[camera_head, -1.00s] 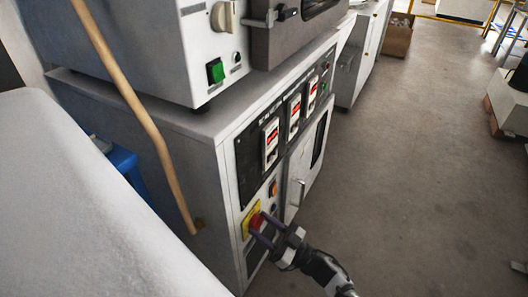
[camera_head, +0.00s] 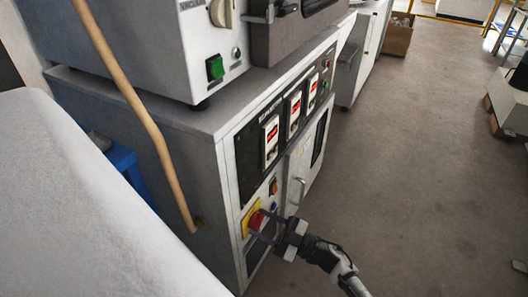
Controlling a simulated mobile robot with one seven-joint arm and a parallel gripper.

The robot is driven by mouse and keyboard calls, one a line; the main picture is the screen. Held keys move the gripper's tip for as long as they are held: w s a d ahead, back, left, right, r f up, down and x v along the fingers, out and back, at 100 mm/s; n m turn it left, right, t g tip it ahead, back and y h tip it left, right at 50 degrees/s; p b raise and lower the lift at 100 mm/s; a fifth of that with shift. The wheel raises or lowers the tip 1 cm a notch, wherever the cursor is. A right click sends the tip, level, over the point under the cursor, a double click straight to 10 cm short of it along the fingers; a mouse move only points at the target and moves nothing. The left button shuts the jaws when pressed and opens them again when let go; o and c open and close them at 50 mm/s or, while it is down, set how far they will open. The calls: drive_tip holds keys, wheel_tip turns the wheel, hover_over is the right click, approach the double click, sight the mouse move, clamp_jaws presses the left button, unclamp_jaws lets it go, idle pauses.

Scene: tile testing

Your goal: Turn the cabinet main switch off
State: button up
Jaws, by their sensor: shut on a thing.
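The cabinet main switch (camera_head: 256,220) is a red rotary knob on a yellow plate, low on the front of the grey-white cabinet (camera_head: 227,153). My gripper (camera_head: 259,226) reaches it from the lower right, with its two fingers around the red knob. It is shut on the knob. The fingers hide part of the knob, so its exact turn angle is hard to read.
Above the switch are a small orange switch (camera_head: 273,187) and a black panel with several red displays (camera_head: 271,132). A door handle (camera_head: 298,191) sticks out to the right.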

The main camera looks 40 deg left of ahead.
drive_tip(key=n+h, duration=0.1)
drive_tip(key=n, duration=0.3)
drive_tip(key=n+g+h+p, duration=0.1)
drive_tip(key=n+h, duration=0.1)
drive_tip(key=n, duration=0.2)
drive_tip(key=n+g+h, duration=0.1)
drive_tip(key=n, duration=0.3)
drive_tip(key=shift+w+r+h, duration=0.1)
drive_tip(key=shift+r+h, duration=0.1)
drive_tip(key=shift+h, duration=0.1)
drive_tip(key=shift+n+h+p, duration=0.4)
drive_tip(key=shift+n+p, duration=0.2)
drive_tip(key=shift+n, duration=0.8)
drive_tip(key=o, duration=1)
drive_tip(key=p+v, duration=0.1)
drive_tip(key=v, duration=1.3)
drive_tip(key=shift+r, duration=0.2)
